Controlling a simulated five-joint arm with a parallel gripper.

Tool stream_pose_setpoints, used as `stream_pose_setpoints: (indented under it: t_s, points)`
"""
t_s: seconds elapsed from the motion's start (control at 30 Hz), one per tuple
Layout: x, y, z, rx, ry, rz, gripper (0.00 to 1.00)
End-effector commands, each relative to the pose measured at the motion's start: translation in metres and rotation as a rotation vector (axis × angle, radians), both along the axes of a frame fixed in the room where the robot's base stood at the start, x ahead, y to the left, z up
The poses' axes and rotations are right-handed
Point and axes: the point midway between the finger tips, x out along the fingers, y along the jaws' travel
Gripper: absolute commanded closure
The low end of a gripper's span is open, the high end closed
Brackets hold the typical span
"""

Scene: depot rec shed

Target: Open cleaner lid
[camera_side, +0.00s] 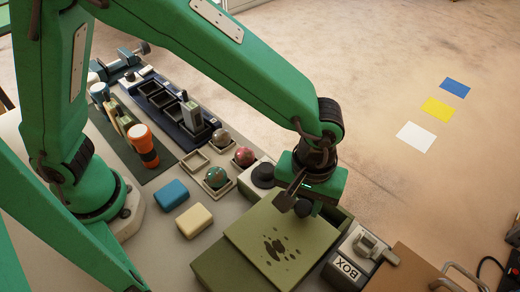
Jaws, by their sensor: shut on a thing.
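The cleaner appears to be the low olive-green box (215,268) at the table's front. Its lid looks like the lighter olive panel (250,232) with dark splotches on top. My gripper (296,204) is over the panel's far edge, its dark fingers pointing down. It is shut on a small dark part there, which looks like the lid's knob; the fingers hide most of it. The panel seems offset from the box, with some of the box (338,222) showing past its right side. I cannot tell how far the lid is raised.
A dark round pad (262,175) is close to my gripper. A blue block (174,194) and a yellow block (194,220) lie left.

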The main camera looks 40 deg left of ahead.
Motion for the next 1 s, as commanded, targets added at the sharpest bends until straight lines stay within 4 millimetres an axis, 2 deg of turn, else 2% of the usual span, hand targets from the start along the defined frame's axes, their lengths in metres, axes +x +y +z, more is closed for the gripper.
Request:
stream_pose_setpoints:
  t_s: [0.2,0.33,0.5,0.77,0.8,0.9,1.0]
  points:
    - [-0.047,-0.001,0.002,-0.004,-0.003,-0.008,1.00]
    - [-0.069,-0.001,0.002,-0.005,-0.003,-0.006,1.00]
    - [-0.081,-0.001,0.002,-0.005,-0.003,-0.003,1.00]
    - [-0.080,-0.001,0.002,-0.004,-0.003,-0.002,1.00]
    - [-0.080,0.000,0.002,-0.005,-0.003,-0.001,0.62]
    - [-0.080,0.000,0.002,-0.004,-0.003,-0.001,0.46]
    - [-0.080,0.000,0.001,-0.003,-0.002,-0.001,0.46]
